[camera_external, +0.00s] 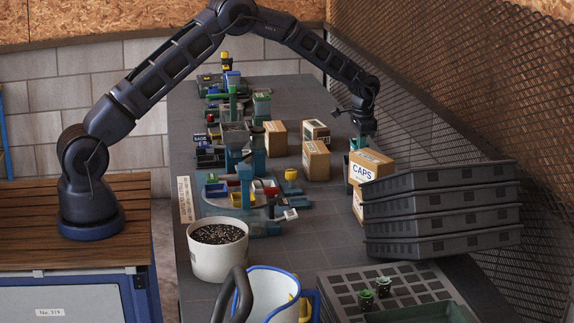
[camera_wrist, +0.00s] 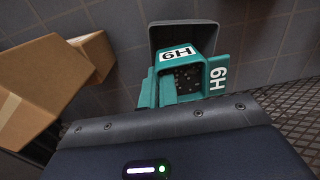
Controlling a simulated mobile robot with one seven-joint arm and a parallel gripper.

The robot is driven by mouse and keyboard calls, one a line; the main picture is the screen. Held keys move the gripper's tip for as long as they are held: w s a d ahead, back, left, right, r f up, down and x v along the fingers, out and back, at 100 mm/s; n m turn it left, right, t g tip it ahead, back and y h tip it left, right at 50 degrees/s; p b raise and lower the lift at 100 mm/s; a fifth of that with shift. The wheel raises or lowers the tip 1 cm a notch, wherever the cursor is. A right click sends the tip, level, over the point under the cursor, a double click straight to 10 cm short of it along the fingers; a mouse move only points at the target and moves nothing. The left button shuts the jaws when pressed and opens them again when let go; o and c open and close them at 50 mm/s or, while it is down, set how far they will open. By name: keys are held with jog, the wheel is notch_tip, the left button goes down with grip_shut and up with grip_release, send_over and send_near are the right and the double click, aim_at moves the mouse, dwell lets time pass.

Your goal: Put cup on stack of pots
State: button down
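A large white cup (camera_external: 262,291) with a blue rim stands at the near edge of the table, cut off by the frame. A white pot (camera_external: 205,262) full of dark speckled soil stands behind it. My gripper (camera_external: 361,130) hangs at the back right, just behind the upper carton, away from the white cup.
Cartons, including a CAPS box (camera_external: 370,158), stand at the right. A leaning stack of black trays (camera_external: 440,208) is before them, with a flat grey cell tray (camera_external: 405,283) nearer. The teal mixer (camera_external: 247,185) fills the left middle. Bare table (camera_external: 335,225) lies between.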

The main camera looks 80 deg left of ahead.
jog(key=shift+f, duration=0.2)
jog(key=shift+f, duration=0.15)
jog(key=c, duration=1.7)
grip_release()
jog(key=r, duration=1.2)
jog(key=shift+d+r, duration=0.2)
